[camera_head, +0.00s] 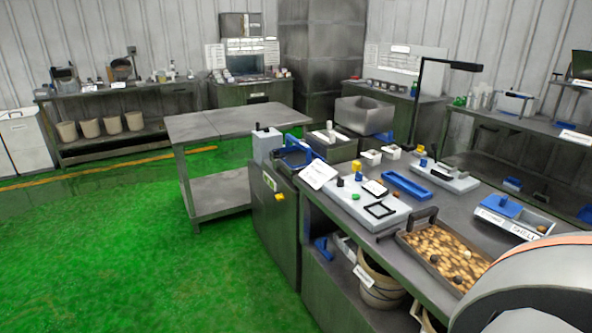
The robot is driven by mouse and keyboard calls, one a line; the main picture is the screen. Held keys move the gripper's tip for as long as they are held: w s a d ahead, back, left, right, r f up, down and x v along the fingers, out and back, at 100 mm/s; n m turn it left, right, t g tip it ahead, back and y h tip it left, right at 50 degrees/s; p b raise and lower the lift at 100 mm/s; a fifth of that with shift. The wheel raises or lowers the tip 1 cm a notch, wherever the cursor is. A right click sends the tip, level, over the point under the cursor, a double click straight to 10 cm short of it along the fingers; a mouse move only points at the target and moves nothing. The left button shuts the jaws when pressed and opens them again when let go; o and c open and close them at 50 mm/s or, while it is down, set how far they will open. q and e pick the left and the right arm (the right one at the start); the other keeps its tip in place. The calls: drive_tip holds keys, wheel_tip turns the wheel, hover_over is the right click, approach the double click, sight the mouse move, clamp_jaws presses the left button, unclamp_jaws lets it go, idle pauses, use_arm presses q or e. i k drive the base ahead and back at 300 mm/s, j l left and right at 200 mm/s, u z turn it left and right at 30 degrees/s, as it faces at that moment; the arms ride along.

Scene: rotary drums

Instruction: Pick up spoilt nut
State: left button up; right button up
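A dark tray (406,242) with a raised handle stands at the front of the right-hand workbench (345,221). It is filled with light brown nuts (430,243). A few darker round pieces lie among them: one near the front edge (458,280), one left of it (434,260) and one toward the back right (467,254). They look like spoilt nuts, but they are too small to be certain. The near right end of the tray's surroundings is covered at the lower right of the picture. Neither of my grippers shows in the head view.
Behind the tray is a pale board (366,208) with small knobs and a black frame. A blue tray (407,185) lies farther back, and a labelled box (513,218) stands to the right. Buckets (379,288) stand under the bench. The green floor (130,255) at left is clear.

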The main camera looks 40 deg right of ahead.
sight(434, 258)
drive_tip(key=i+j, duration=0.1)
drive_tip(key=i, duration=0.5)
drive_tip(key=i+j, duration=0.1)
drive_tip(key=i, duration=0.5)
drive_tip(key=z, duration=1.55)
